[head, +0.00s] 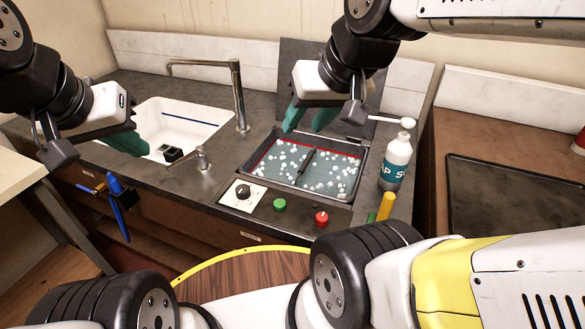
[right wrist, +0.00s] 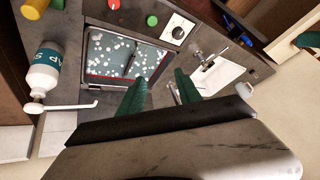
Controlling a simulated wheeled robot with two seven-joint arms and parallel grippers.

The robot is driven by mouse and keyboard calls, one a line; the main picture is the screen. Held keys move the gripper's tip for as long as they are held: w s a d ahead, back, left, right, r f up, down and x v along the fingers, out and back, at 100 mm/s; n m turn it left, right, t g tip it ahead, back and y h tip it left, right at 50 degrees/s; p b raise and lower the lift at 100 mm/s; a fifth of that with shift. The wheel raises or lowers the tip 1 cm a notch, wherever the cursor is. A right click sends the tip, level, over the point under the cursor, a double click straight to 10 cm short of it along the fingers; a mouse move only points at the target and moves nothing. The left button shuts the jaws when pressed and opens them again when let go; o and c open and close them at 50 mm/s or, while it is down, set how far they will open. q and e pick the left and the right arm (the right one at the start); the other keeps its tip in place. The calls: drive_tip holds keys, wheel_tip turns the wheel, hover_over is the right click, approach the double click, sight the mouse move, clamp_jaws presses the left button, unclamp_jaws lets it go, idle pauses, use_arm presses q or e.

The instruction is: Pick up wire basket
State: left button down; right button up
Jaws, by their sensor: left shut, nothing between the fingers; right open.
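A sunken rectangular tank (head: 335,194) with bluish liquid and several white bubbles or foam bits sits in the counter, and it also shows in the right wrist view (right wrist: 100,80). A dark bar (head: 307,161) crosses the tank's middle, perhaps the wire basket's handle; I cannot make out basket mesh under the liquid. My right gripper (head: 304,126) has teal fingers, is open and empty, and hangs above the tank's back edge; its fingers also show in the right wrist view (right wrist: 162,88). My left gripper (head: 138,148) is shut and empty over the white sink's left part.
A white pump bottle (head: 396,163) stands right of the tank. A tap (head: 239,97) rises between the white sink (head: 187,117) and tank. A knob (head: 243,192), green button (head: 280,204) and red button (head: 321,218) line the tank's front. A raised lid stands behind the tank.

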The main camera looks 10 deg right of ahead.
drive_tip(key=w+d+f+m+g, duration=0.2)
drive_tip(key=w, duration=0.6)
drive_tip(key=m+g+h, duration=0.2)
drive_tip(key=m+g, duration=0.2)
drive_tip(key=m, duration=0.2)
hover_over(306, 160)
wheel_tip(306, 160, down, 19)
drive_tip(key=shift+d+r, duration=0.1)
drive_tip(key=shift+r, duration=0.05)
wheel_tip(306, 160, down, 8)
clamp_jaws()
drive_tip(key=shift+w, duration=0.1)
